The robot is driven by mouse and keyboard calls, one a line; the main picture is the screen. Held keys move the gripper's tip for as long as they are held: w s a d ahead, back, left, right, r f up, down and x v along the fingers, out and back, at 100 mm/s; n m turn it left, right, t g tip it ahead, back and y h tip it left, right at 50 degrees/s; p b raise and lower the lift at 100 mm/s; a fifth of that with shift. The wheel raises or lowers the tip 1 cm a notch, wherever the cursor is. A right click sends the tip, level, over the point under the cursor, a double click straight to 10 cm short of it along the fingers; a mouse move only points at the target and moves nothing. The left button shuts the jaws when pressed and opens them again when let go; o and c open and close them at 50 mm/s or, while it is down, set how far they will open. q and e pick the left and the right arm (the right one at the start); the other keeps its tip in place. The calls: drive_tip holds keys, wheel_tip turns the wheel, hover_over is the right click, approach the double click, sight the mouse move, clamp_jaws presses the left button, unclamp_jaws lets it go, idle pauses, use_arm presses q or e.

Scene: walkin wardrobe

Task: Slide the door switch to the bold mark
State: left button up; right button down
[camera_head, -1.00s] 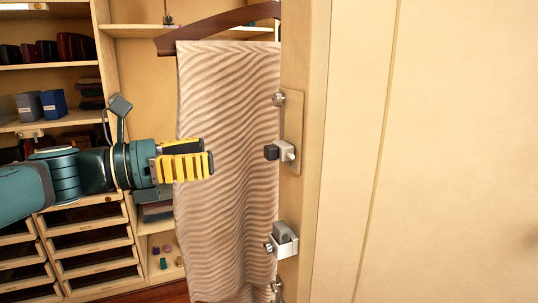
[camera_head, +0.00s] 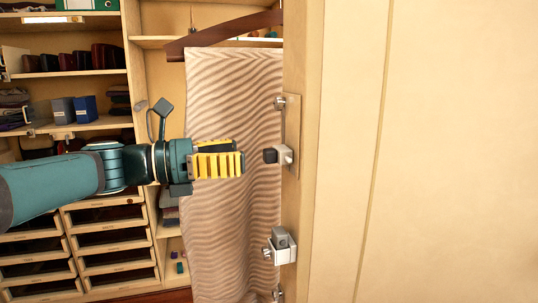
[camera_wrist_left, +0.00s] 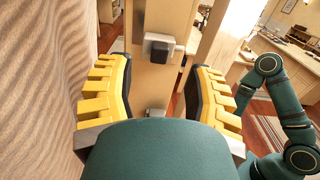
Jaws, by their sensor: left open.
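The door switch (camera_head: 271,155) is a small dark knob on a pale metal block, fixed to a plate on the edge of the wooden panel. My left gripper (camera_head: 240,163) is just left of the knob, pointing at it, with a small gap between. In the left wrist view the switch (camera_wrist_left: 160,48) lies ahead, between the two yellow-padded fingers of the open gripper (camera_wrist_left: 162,85). Nothing is held. I cannot make out a bold mark. My right gripper is not in the head view.
A wavy-patterned cloth (camera_head: 240,90) hangs from a dark hanger (camera_head: 222,30) close behind my left gripper. A metal box-shaped bracket (camera_head: 282,246) sits lower on the panel edge. Shelves and drawers (camera_head: 105,240) stand at the left. The wide panel (camera_head: 450,150) fills the right.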

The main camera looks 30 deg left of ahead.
sight(264, 153)
use_arm(q)
drive_tip(key=x, duration=0.6)
drive_tip(key=shift+w+d, duration=0.2)
drive_tip(key=shift+w, duration=0.05)
drive_tip(key=shift+s+a, duration=0.1)
clamp_jaws()
